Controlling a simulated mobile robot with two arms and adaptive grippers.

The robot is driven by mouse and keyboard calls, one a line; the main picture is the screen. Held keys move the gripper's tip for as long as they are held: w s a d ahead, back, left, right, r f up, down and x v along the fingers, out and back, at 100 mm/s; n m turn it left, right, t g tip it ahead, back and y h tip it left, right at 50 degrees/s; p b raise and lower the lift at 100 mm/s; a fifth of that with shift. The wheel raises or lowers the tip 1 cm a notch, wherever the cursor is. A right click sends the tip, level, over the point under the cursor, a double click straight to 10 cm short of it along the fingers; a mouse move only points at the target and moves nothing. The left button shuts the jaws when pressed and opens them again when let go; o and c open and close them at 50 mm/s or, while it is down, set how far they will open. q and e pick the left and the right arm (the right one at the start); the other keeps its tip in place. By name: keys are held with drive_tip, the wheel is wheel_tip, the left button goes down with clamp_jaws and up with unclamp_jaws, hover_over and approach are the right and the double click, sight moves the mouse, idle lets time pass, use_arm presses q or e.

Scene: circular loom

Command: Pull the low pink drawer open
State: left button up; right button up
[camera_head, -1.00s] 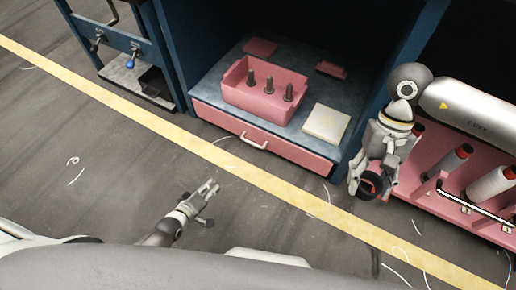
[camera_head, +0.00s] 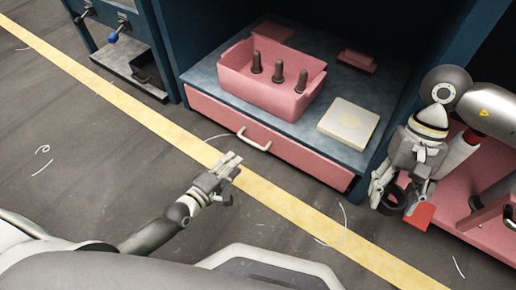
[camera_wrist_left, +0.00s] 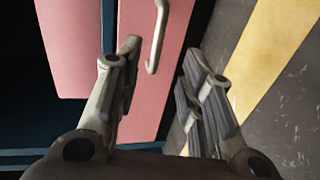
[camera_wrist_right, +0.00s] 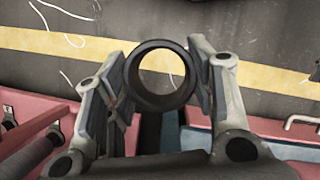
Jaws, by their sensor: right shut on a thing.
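The low pink drawer (camera_head: 300,162) sits under the grey shelf of the blue frame, and its front looks closed. Its pale bar handle (camera_head: 254,139) is on the front; it also shows in the left wrist view (camera_wrist_left: 156,40). My left gripper (camera_head: 232,162) is open and empty, just in front of and below the handle, apart from it. In the left wrist view the handle lies beyond the gap between the fingers (camera_wrist_left: 160,65). My right gripper (camera_head: 396,200) is shut on a dark ring (camera_wrist_right: 162,76), to the right of the drawer.
A pink bin (camera_head: 270,85) with dark pegs and a pale square block (camera_head: 349,122) stand on the shelf above. A pink rack (camera_head: 480,235) with spools is at the right, by a red square (camera_head: 424,217). The floor before the drawer is clear, crossed by a yellow line.

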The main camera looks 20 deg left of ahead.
sight(254, 143)
use_arm(q)
drive_tip(key=b+x, duration=0.7)
drive_tip(key=x, duration=0.5)
drive_tip(key=shift+w+d, duration=0.15)
drive_tip(key=shift+w, duration=0.05)
clamp_jaws()
